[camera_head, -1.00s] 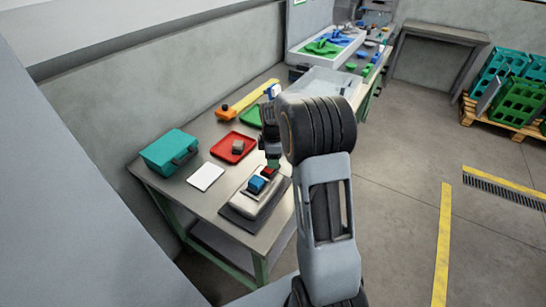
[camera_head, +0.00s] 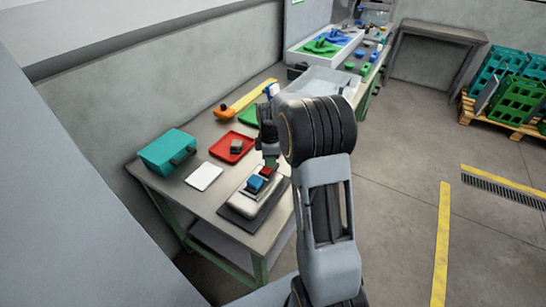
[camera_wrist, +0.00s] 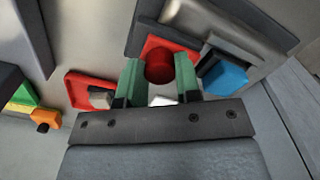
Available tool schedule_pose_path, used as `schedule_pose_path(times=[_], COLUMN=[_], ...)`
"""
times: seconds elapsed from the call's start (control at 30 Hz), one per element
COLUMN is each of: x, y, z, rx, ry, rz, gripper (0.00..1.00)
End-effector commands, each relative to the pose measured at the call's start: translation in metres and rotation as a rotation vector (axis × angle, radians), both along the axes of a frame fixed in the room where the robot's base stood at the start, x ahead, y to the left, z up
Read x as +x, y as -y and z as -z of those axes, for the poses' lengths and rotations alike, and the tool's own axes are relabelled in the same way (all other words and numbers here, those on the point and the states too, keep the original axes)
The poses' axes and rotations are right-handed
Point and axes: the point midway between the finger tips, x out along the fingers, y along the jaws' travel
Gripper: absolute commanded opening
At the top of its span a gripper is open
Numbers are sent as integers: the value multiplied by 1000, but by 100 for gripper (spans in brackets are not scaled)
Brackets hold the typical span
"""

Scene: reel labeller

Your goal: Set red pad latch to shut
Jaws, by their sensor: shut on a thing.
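The labeller device (camera_head: 239,211) is a pale unit on a dark base at the table's near corner. It bears a blue block (camera_head: 255,184) and a red part (camera_head: 267,170). In the wrist view the red pad (camera_wrist: 149,45) has a round red knob (camera_wrist: 159,67) on it, beside the blue block (camera_wrist: 225,77). My gripper (camera_wrist: 158,82) has green fingers on both sides of the red knob and is shut on it. In the head view my gripper (camera_head: 270,161) is at the red part, partly hidden by my arm. The latch's exact position cannot be told.
A red tray (camera_head: 220,153) with a grey block (camera_head: 236,146), a white card (camera_head: 204,177) and a teal box (camera_head: 166,151) are left of the device. An orange piece (camera_head: 222,111) and a clear bin (camera_head: 320,83) are farther back.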

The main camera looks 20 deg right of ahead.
Motion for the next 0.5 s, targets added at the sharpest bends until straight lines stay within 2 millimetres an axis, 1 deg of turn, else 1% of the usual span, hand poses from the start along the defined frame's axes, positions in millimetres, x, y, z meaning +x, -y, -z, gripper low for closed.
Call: schedule_pose_path(times=[0.1, 0.17, 0.4, 0.43, 0.5], x=[-5, -7, -9, -9, -9], y=[-19, -25, -25, -24, -24], z=[1, 1, 1, 1, 1], rx=[1, 1, 4, 4, 5], ry=[-1, -1, -5, -5, -6], rz=[-5, -7, -1, 0, 1], gripper=[0, 0, 0, 33, 40])
